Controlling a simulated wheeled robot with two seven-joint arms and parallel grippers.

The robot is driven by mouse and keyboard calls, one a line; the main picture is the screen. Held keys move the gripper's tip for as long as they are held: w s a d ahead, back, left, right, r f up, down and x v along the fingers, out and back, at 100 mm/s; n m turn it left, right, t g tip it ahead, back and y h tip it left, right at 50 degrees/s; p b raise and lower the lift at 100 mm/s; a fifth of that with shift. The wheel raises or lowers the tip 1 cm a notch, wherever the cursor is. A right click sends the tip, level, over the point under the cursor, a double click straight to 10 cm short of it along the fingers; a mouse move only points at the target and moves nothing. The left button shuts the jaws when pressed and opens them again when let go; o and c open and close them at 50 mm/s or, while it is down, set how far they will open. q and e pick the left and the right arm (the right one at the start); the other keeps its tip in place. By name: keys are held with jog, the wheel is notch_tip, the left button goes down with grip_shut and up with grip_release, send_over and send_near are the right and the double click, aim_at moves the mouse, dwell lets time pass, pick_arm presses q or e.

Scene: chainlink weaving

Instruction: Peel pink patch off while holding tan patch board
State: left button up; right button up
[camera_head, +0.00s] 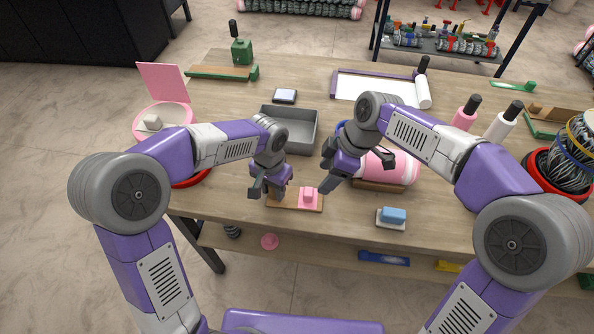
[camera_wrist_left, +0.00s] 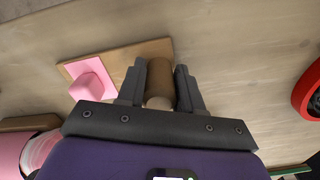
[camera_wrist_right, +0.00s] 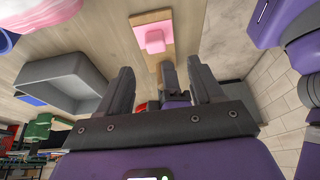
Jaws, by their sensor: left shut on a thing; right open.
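The tan patch board (camera_head: 318,208) lies flat near the table's front edge. The pink patch (camera_head: 308,195), with a raised pink block, covers its right end; the block also shows in the right wrist view (camera_wrist_right: 153,40). My left gripper (camera_head: 269,193) is at the board's left end. In the left wrist view its fingers are shut on a brown rounded grip (camera_wrist_left: 154,78) at the tan end, beside the pink patch (camera_wrist_left: 92,82). My right gripper (camera_head: 327,182) is open and empty, above and to the right of the pink patch, apart from it.
A grey bin (camera_head: 300,117) stands behind the board. A large pink roll (camera_head: 398,168) lies to the right, partly behind my right arm. A blue block on a white pad (camera_head: 392,216) sits near the front edge. Red-rimmed containers stand at both table sides.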

aim_at(312, 192)
jog(key=a+r+h, duration=0.3)
jog(key=h, duration=0.1)
jog(key=f, duration=1.2)
jog(key=shift+w, duration=0.25)
jog(key=shift+c, duration=0.5)
jog(key=c, duration=0.9)
jog(key=o, duration=0.3)
jog(key=c, duration=0.4)
jog(key=shift+a+r, duration=0.1)
